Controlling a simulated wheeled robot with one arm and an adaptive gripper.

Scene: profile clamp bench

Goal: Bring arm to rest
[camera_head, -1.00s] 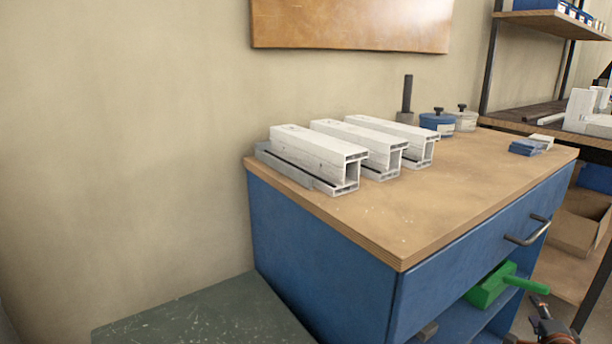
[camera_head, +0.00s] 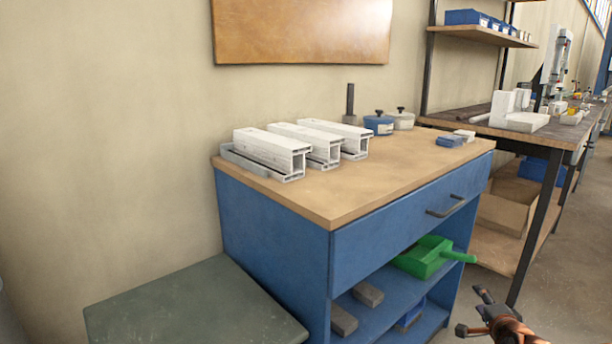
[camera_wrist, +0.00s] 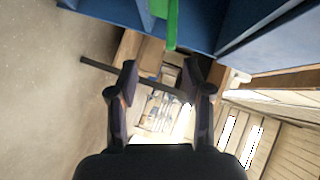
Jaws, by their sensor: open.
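My gripper (camera_head: 472,312) is at the lower right of the head view, in front of the blue cabinet and below its top. In the wrist view my gripper (camera_wrist: 160,82) has its two dark fingers spread apart. Nothing is between the fingertips. The rest of my arm is mostly out of view.
A blue cabinet (camera_head: 275,245) with a wooden top carries several white profiles (camera_head: 272,150) and two lidded pots. A green dustpan-like item (camera_head: 424,257) lies on its shelf, its handle sticking out. A grey box (camera_head: 190,310) stands front left. A workbench (camera_head: 555,140) stands right. Floor at right is clear.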

